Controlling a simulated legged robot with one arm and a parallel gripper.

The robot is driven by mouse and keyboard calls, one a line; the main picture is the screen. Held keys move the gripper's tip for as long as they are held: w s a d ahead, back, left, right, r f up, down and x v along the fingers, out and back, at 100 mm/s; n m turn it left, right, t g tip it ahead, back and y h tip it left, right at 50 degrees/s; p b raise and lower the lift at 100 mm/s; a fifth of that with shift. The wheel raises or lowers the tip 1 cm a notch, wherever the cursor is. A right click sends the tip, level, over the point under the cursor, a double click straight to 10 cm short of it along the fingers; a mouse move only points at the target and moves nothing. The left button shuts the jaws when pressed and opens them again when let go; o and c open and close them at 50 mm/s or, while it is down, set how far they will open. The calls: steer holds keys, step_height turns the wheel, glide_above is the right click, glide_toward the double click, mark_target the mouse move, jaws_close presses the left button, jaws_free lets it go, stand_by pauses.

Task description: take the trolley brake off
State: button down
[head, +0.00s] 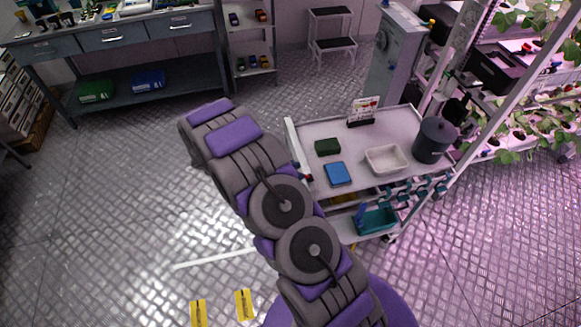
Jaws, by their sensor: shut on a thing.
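The trolley (398,128) stands right of the middle, with a pale top shelf and a lower shelf. Its upright white end bar (291,140) is at the left end, beside my arm. A small red and black part (305,177) shows at the near left corner of the top; I cannot tell whether it is the brake. My purple and grey arm crosses the middle and covers part of the trolley's left side. My gripper is not visible; the arm's far end is hidden behind its own links.
The trolley carries a dark green box (327,147), a blue item (338,174), a white tub (386,160), a dark pot (434,140) and a teal bin (377,222) below. A workbench (140,75) and step stool (332,45) stand behind. Plant racks (520,85) are right.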

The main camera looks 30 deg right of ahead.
steer(key=r+y+p, duration=0.1)
steer(key=d+r+t+y+p, duration=0.1)
steer(key=y+p, duration=0.1)
steer(key=shift+d+r, duration=0.2)
steer(key=shift+d, duration=0.1)
steer(key=shift+s+d+r+y+p, duration=0.25)
steer(key=shift+d+y+p, duration=0.4)
steer(key=shift+p, duration=0.55)
steer(key=shift+s+d+r+t+y+p, duration=0.1)
steer(key=shift+s+d+t+y+p, duration=0.15)
steer(key=shift+y+p, duration=0.3)
steer(key=shift+d+t+y+p, duration=0.15)
steer(key=shift+d+y+p, duration=0.25)
steer(key=shift+p, duration=0.1)
steer(key=shift+s+d+t+y+p, duration=0.15)
steer(key=shift+d+t+y+p, duration=0.15)
steer(key=shift+d+y+p, duration=0.55)
steer(key=shift+s+d+f+p, duration=0.1)
steer(key=shift+d+f+p, duration=0.15)
steer(key=shift+p, duration=0.25)
steer(key=c, duration=0.9)
jaws_free()
steer(key=shift+f, duration=0.15)
steer(key=shift+o, duration=0.6)
steer(key=shift+d, duration=0.1)
